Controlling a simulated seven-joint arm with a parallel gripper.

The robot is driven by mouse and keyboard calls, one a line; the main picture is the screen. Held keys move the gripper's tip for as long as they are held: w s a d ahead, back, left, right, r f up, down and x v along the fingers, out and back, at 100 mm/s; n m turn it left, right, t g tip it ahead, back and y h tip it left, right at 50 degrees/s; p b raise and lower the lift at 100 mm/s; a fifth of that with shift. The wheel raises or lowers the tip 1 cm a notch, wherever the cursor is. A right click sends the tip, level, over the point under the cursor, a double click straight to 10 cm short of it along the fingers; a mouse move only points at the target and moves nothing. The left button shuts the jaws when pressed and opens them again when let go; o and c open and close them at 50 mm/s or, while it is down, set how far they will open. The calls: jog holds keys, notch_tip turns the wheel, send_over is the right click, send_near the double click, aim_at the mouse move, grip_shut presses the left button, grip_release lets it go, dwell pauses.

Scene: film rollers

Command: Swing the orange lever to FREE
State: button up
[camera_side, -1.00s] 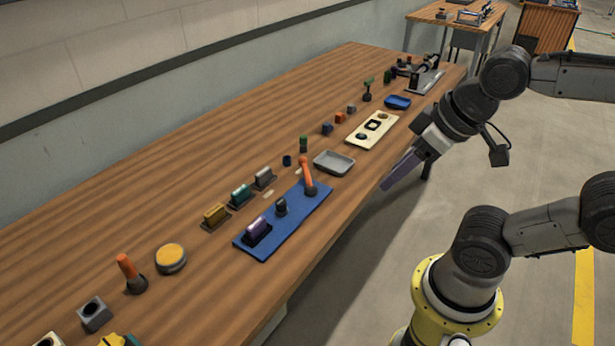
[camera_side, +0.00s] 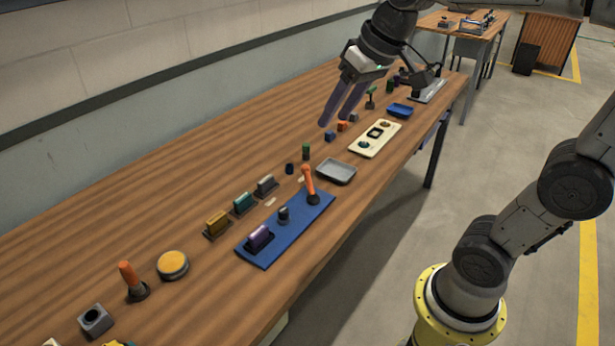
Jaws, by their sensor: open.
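An orange lever (camera_side: 309,182) stands on a dark round base at the far end of a blue mat (camera_side: 292,240), leaning slightly to the left. A second orange lever (camera_side: 129,276) stands on a dark base at the lower left of the table, also tilted left. No FREE marking is legible on either. My gripper (camera_side: 335,121) is open and empty, with two long purple fingers pointing down and left. It hangs above the table, beyond the lever on the mat and clear of both levers.
A purple block (camera_side: 259,237) and a dark knob (camera_side: 284,215) sit on the blue mat. A grey tray (camera_side: 337,171), cream panel (camera_side: 375,138) and yellow round button (camera_side: 173,265) stand nearby. Coloured blocks line the mat's left. The table's left side is bare.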

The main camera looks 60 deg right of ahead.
jog(key=w+d+f+m+g, duration=0.1)
jog(key=w+d+f+m, duration=0.15)
jog(key=w+d, duration=0.45)
jog(key=m+g+y, duration=0.1)
jog(key=m+g, duration=0.2)
send_over(308, 173)
jog(key=s+d, duration=0.1)
jog(key=d, duration=0.1)
notch_tip(308, 173, down, 16)
jog(key=shift+n, duration=0.35)
jog(key=f, duration=0.4)
jog(key=a+f, duration=0.1)
jog(key=f, duration=0.4)
jog(key=w+a+f, duration=0.1)
jog(key=f, duration=0.3)
jog(key=shift+a+f, duration=0.15)
grip_shut()
